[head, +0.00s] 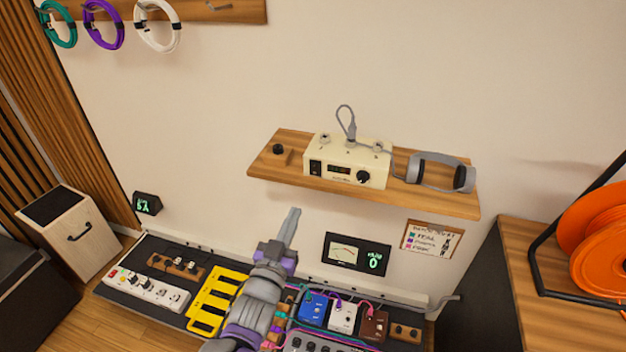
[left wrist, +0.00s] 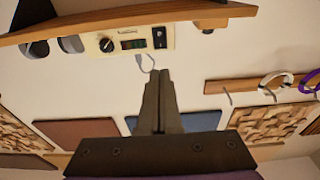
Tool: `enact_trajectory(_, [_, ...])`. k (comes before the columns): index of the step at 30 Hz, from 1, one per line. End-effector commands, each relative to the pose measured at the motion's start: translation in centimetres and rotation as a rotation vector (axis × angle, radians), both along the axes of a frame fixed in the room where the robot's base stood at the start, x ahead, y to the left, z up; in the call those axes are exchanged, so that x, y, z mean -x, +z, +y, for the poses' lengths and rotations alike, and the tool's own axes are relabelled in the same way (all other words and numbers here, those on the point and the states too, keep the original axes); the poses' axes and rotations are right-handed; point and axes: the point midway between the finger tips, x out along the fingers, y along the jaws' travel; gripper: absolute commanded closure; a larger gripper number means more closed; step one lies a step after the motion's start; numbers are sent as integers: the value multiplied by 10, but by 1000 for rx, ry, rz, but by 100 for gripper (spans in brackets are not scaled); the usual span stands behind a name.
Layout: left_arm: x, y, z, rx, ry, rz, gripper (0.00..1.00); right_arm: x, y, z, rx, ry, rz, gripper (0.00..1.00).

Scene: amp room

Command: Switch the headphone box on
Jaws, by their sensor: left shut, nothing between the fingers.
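The headphone box (head: 347,155) is cream and stands on a wooden shelf (head: 272,174) on the wall. Its front has a black rocker switch (head: 315,167) at the left, a small display (head: 340,170) and a black knob (head: 362,176). A grey cable is plugged into its top. My left gripper (head: 293,212) is shut and empty, pointing up, below and left of the box and apart from it. The left wrist view shows the box upside down, with the switch (left wrist: 160,38) beyond my shut fingertips (left wrist: 160,72).
Grey headphones (head: 437,172) lie on the shelf right of the box; a black knob (head: 278,149) is at its left. Below are a meter (head: 357,254) and a pedalboard with several pedals (head: 313,309). An orange cable reel (head: 600,235) stands at the right.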

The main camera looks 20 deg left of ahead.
Motion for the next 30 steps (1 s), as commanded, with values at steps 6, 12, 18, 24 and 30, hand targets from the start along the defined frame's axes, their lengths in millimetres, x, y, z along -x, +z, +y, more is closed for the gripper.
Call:
enact_trajectory(6, [0,0,0,0,1,2,100,0,0,0,0,0,0,18])
enact_trajectory(12, [-16,2,0,0,1,3,100,0,1,0,0,0,0,18])
enact_trajectory(18, [-56,7,-2,1,1,3,100,0,2,0,0,0,-1,18])
enact_trajectory(24, [-98,12,-3,1,1,3,100,-1,5,0,0,0,-2,18])
enact_trajectory(30, [-127,16,-4,1,1,3,100,-1,8,0,0,0,-2,18])
